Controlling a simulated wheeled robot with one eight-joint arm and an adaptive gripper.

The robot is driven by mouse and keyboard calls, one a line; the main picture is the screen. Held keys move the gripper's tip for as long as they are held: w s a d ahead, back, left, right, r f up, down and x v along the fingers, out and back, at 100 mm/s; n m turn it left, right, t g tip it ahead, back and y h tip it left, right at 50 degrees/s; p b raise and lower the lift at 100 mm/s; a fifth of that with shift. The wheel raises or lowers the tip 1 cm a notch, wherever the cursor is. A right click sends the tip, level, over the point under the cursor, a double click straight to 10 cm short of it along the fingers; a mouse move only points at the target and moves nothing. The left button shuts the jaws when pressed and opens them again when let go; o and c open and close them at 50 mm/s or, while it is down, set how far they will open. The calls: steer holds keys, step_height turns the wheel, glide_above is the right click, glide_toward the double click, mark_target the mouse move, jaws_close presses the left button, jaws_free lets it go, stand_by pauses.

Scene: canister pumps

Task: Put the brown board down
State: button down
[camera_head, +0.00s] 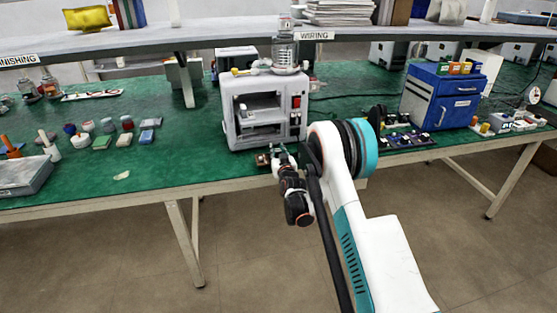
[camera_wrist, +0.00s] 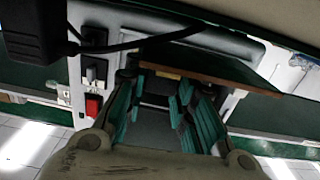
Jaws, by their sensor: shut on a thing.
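In the head view my gripper (camera_head: 272,158) is at the front edge of the green bench, just in front of the white open-shelved machine (camera_head: 237,135). Only a small brownish patch shows at the fingers there, and most of the board is hidden.
The white machine has a red switch (camera_wrist: 93,106) on its front. A glass canister (camera_head: 285,55) stands on top. Small coloured blocks (camera_head: 102,142) lie to the left, and a blue cabinet (camera_head: 441,97) stands to the right.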

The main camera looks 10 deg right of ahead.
mark_target(277, 157)
step_height(277, 157, down, 3)
steer(key=shift+b, duration=0.45)
steer(key=shift+r, duration=0.1)
steer(key=c, duration=1.3)
jaws_free()
steer(key=shift+c, duration=0.2)
